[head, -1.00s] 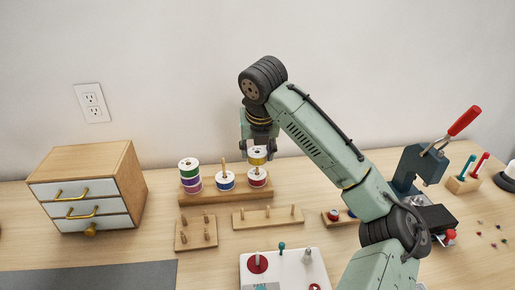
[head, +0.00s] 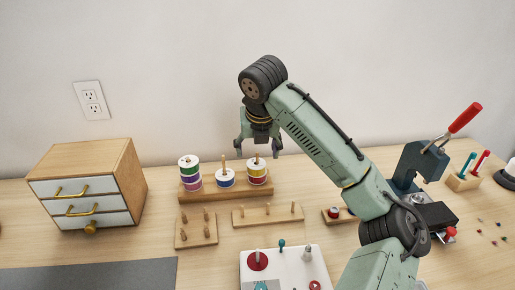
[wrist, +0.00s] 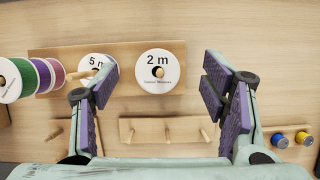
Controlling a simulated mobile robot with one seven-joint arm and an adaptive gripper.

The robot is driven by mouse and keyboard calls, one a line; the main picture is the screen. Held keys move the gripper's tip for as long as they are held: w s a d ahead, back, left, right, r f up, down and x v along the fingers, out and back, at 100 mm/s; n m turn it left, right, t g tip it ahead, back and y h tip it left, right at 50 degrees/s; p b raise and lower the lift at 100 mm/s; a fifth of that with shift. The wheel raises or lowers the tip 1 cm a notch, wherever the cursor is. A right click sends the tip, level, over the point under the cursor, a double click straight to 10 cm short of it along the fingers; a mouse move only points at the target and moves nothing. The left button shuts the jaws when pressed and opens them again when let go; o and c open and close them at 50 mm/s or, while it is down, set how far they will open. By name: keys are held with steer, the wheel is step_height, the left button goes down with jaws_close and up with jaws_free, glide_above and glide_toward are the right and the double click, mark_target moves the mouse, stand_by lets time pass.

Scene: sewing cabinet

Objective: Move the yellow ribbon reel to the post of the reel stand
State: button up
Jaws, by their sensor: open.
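The yellow ribbon reel (head: 257,168) sits on the right post of the wooden reel stand (head: 197,196), on top of a red reel (head: 257,180). The post tip pokes up through its hole. In the wrist view its white top (wrist: 160,87) reads "2 m" and hides what is below. My gripper (head: 258,149) is open and empty above this reel. In the wrist view my gripper (wrist: 160,90) has its fingers well apart on either side of the reel, touching nothing that I can see.
A taller stack of reels (head: 189,172) stands on the left post and a low reel (head: 225,179) on the middle post. Pegged wooden racks (head: 268,217) lie in front. A drawer cabinet (head: 90,185) is at left, a lever press (head: 425,168) at right.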

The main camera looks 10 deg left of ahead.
steer(key=v, duration=1.2)
